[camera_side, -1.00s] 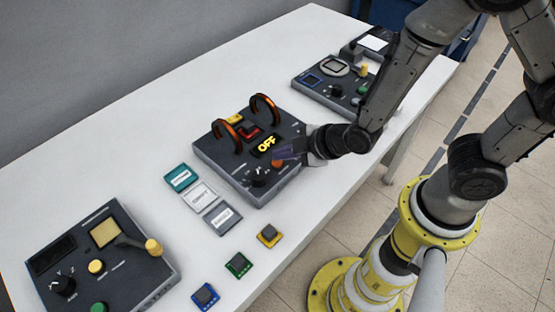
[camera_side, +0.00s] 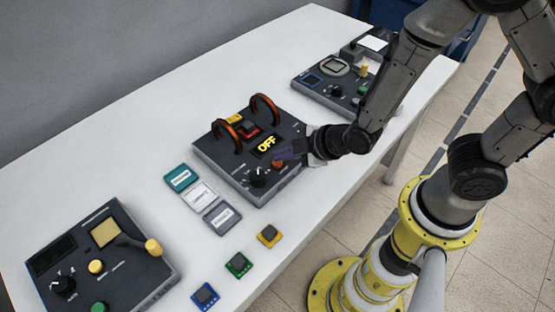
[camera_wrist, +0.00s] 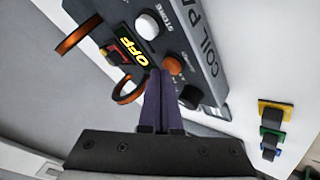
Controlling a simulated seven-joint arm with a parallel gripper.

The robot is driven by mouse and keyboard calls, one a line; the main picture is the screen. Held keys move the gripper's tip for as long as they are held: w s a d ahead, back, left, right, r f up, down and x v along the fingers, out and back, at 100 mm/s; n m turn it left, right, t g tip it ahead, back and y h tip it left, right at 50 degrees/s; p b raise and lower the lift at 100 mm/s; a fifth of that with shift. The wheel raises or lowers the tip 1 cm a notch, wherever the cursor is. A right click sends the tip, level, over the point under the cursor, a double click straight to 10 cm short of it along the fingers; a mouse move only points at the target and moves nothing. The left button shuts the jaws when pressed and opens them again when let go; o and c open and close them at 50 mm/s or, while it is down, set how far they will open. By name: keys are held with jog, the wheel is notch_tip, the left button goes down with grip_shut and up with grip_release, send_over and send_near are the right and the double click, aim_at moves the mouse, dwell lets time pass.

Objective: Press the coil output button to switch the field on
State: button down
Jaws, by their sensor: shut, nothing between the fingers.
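The coil panel (camera_side: 225,165) is a dark box with two copper coil rings (camera_side: 264,108) on top and a display (camera_side: 267,145) that reads OFF in yellow. An orange button (camera_wrist: 172,64) sits beside the display, with a small label I cannot read fully; it also shows in the side view (camera_side: 277,164). My gripper (camera_wrist: 160,74) has its purple fingers shut together and empty. In the wrist view their tips lie right next to the orange button, between it and the display. I cannot tell whether they touch the panel or button.
A black knob (camera_side: 258,175) and a white button (camera_wrist: 147,26) flank the orange button. Flat cards (camera_side: 200,195) and small coloured blocks (camera_side: 239,264) lie nearby. Other consoles stand at the front left (camera_side: 140,275) and far right (camera_side: 312,95). The table's back left is clear.

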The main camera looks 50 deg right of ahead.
aim_at(283, 166)
jog(key=shift+f, duration=0.35)
jog(key=shift+r, duration=0.1)
jog(key=shift+s+r, duration=0.1)
jog(key=shift+r, duration=0.15)
dwell(0.4)
notch_tip(283, 166, up, 6)
dwell(0.6)
